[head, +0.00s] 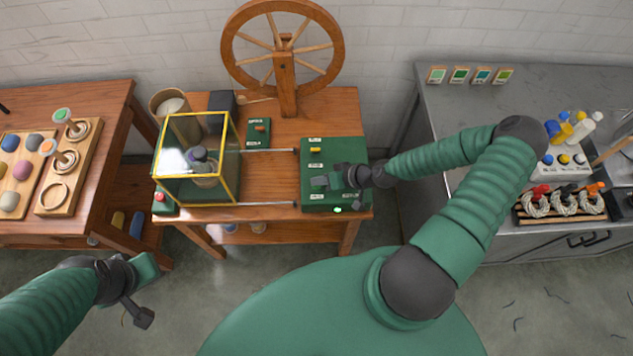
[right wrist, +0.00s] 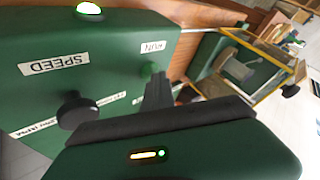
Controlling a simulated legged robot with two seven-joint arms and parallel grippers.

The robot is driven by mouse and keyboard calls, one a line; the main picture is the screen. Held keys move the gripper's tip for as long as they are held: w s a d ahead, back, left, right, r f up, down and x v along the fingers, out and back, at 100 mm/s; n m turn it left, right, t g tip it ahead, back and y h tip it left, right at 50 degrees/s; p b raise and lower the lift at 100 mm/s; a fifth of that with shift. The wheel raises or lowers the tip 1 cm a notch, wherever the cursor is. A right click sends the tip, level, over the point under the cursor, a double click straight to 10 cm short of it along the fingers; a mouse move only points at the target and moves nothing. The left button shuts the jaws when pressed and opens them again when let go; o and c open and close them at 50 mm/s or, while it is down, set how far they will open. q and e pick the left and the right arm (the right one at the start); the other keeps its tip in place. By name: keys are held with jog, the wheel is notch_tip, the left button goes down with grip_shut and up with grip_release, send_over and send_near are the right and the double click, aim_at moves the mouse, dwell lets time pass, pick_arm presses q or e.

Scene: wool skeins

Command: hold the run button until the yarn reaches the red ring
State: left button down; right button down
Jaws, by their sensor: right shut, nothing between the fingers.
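The green control box (head: 312,160) stands on the right part of the middle wooden table. My right gripper (head: 322,182) is shut and empty over it. In the right wrist view, its dark fingertips (right wrist: 157,88) are at a small green button (right wrist: 148,68) beside the RUN label (right wrist: 153,47); I cannot tell whether they press it. A bobbin (head: 203,165) stands inside a yellow-framed glass case (head: 238,172). The yarn level and the red ring are too small to make out. My left gripper (head: 135,290) hangs low in front of the tables; its jaw opening is unclear.
A black knob (right wrist: 77,110) is near the SPEED label, and a lamp (right wrist: 90,8) is lit on the box. A spinning wheel (head: 285,75) stands behind. A wooden table on the left and a grey bench (head: 440,110) on the right hold other items.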

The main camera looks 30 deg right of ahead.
jog(key=shift+r, duration=0.1)
dwell(0.7)
jog(key=shift+r+p, duration=0.75)
jog(key=shift+r, duration=0.2)
notch_tip(320, 180, up, 5)
jog(key=p, duration=0.4)
jog(key=shift+s+f, duration=0.1)
jog(key=shift+f, duration=0.1)
